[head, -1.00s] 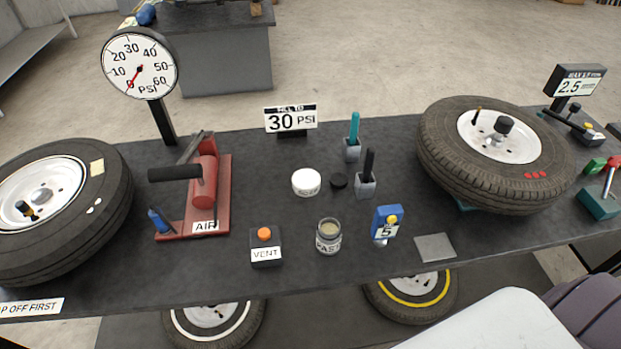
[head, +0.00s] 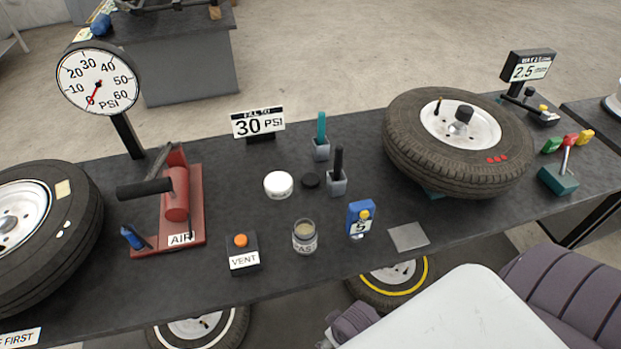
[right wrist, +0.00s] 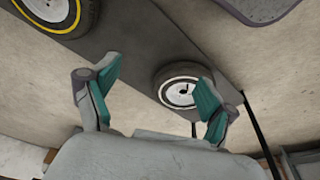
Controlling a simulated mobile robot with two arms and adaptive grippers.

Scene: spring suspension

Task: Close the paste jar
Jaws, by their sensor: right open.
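The paste jar (head: 305,241) is a small glass jar with a paste label and pale contents. It stands upright and uncovered near the front edge of the dark bench. A small black disc (head: 311,180) lies behind it, beside a white round tub or cap (head: 278,185); I cannot tell which is the jar's lid. My right gripper (right wrist: 158,88) shows in the right wrist view with its teal-padded fingers wide apart and nothing between them. It is away from the jar, which that view does not show. My left gripper is in neither view.
Left of the jar stand the vent button box (head: 242,254) and red air pump (head: 177,195). Holders with a teal tool (head: 321,137) and black tool (head: 338,172) stand behind. A tyre (head: 410,150) lies farther right.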

